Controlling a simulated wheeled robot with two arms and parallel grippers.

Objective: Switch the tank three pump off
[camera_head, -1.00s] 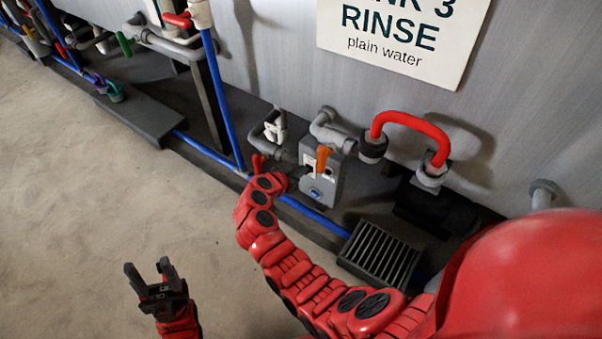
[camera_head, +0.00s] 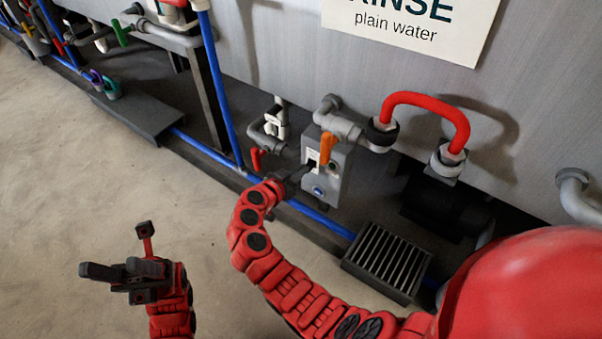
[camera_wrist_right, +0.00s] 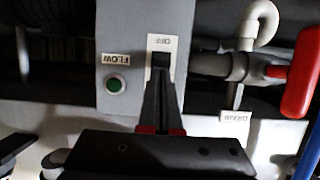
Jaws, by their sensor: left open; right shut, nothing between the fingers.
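The grey tank three pump box (camera_head: 341,178) stands at the tank's foot below the rinse sign, with a blue round button on its lower front. The right wrist view shows the box face (camera_wrist_right: 115,30) upside down. Its dark switch (camera_wrist_right: 161,60) sits by a white plate marked OFF, with a green FLOW light (camera_wrist_right: 117,85) beside it. My right gripper (camera_head: 308,169) is shut and empty; its fingertips (camera_wrist_right: 160,80) overlap the switch, and I cannot tell whether they touch. The switch's exact position is partly hidden by the fingers. My left gripper (camera_head: 118,252) is open over bare floor.
A red bent pipe (camera_head: 428,98) and floor grate (camera_head: 385,262) are to the right. Floor at left is clear.

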